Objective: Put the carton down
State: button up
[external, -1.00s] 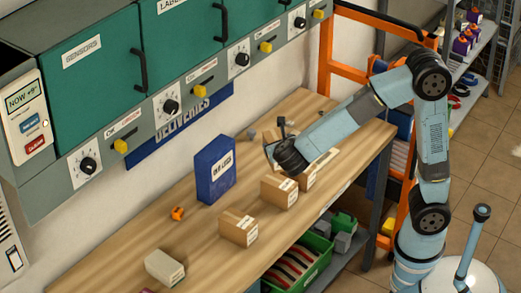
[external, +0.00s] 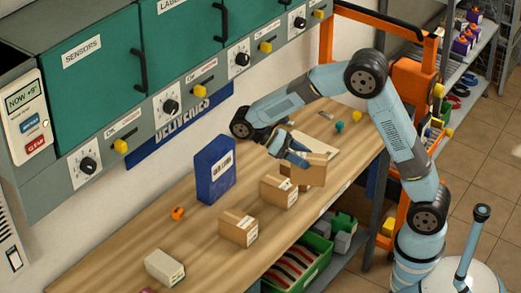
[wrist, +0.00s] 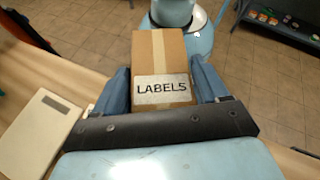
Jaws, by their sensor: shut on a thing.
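A brown carton (wrist: 160,58) with a tape strip and a white "LABELS" label sits between the two blue fingers of my gripper (wrist: 162,88) in the wrist view. In the external view my gripper (external: 292,152) is shut on this carton (external: 315,173), near the right part of the wooden workbench (external: 210,250). Part of another brown carton shows just left of and behind it. I cannot tell whether the held carton's underside touches the bench.
Two brown cartons (external: 278,191) (external: 239,229) and a grey-white box (external: 165,268) stand in a row along the bench front. A blue box (external: 215,169) stands behind them. A pale flat board (wrist: 40,130) lies beside my gripper. Bare wood lies between the orange item (external: 177,213) and the front row.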

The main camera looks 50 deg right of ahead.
jog(key=m+y, duration=0.3)
jog(key=y, duration=0.1)
jog(key=shift+d+m+g, duration=0.15)
jog(key=shift+m+g, duration=0.25)
jog(key=m+y, duration=0.1)
jog(key=y, duration=0.1)
jog(key=m+y, duration=0.2)
jog(key=shift+w+r+m, duration=0.2)
jog(key=shift+m, duration=0.1)
jog(key=m+y, duration=0.1)
jog(key=m+t+y, duration=0.2)
jog(key=m+y, duration=0.1)
jog(key=shift+w+r, duration=0.3)
jog(key=m+t+y, duration=0.2)
jog(key=w+r+m+t+y, duration=0.1)
jog(key=shift+d+m, duration=0.1)
jog(key=shift+m, duration=0.3)
jog(key=w+d+r+m+t+h, duration=0.2)
jog(key=w+d+r+m+t, duration=0.7)
jog(key=m+t, duration=0.8)
notch_tip(320, 180, down, 10)
jog(key=w+f, duration=1.4)
jog(key=shift+w, duration=0.15)
jog(key=o, duration=1.6)
